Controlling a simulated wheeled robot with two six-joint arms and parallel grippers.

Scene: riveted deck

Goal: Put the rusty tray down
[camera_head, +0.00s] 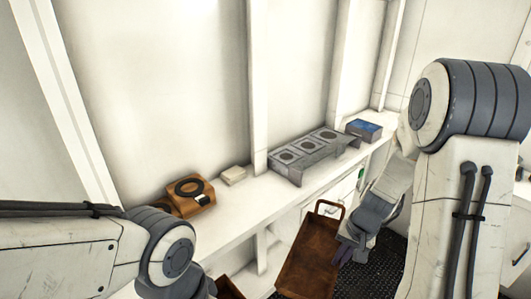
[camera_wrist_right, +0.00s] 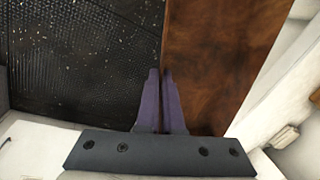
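The rusty tray (camera_head: 308,258) is a brown, rust-mottled tray with a handle loop at its far end. It shows at the lower middle of the head view, in front of the shelf and at a slant in the picture. My right gripper (camera_head: 341,254) is at the tray's right edge. In the right wrist view, the purple fingers of the gripper (camera_wrist_right: 161,75) are close together on the edge of the rusty tray (camera_wrist_right: 215,65), pinching its wall. My left arm comes in from the left, but its gripper is not visible.
A white shelf (camera_head: 238,202) along the wall bears an orange-brown box with a black ring (camera_head: 188,195), a small pale block (camera_head: 233,175), a grey unit with round openings (camera_head: 310,155) and a blue box (camera_head: 364,129). Dark textured floor (camera_head: 372,270) shows below.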

